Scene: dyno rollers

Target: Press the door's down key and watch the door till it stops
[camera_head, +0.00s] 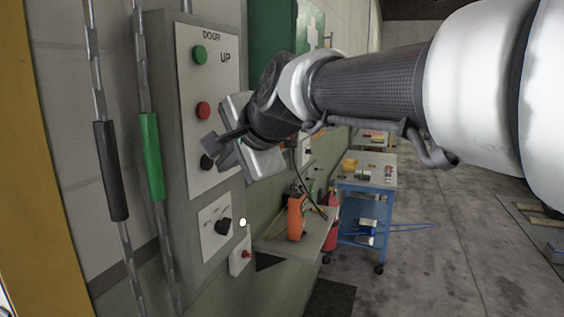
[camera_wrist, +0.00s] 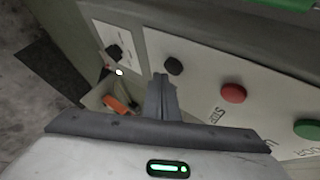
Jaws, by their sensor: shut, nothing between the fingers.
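The door panel (camera_head: 228,75) is a pale plate on a grey wall box, lettered DOOR and UP. It carries a green key (camera_head: 200,55) at the top, a red key (camera_head: 203,110) in the middle and a black key (camera_head: 206,162) at the bottom. The green (camera_wrist: 307,129), red (camera_wrist: 233,94) and black (camera_wrist: 173,66) keys also show in the wrist view. My gripper (camera_head: 210,143) is shut and empty, its tips close by the black key. In the wrist view my gripper (camera_wrist: 160,78) appears just left of that key. I cannot tell whether they touch. The door is not clearly in view.
A rotary switch (camera_head: 222,226) sits below the panel. Chains with a black grip (camera_head: 110,170) and a green grip (camera_head: 151,157) hang at the left. A shelf holds an orange device (camera_head: 296,216). A blue trolley (camera_head: 362,205) stands behind. Floor at right is mostly clear.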

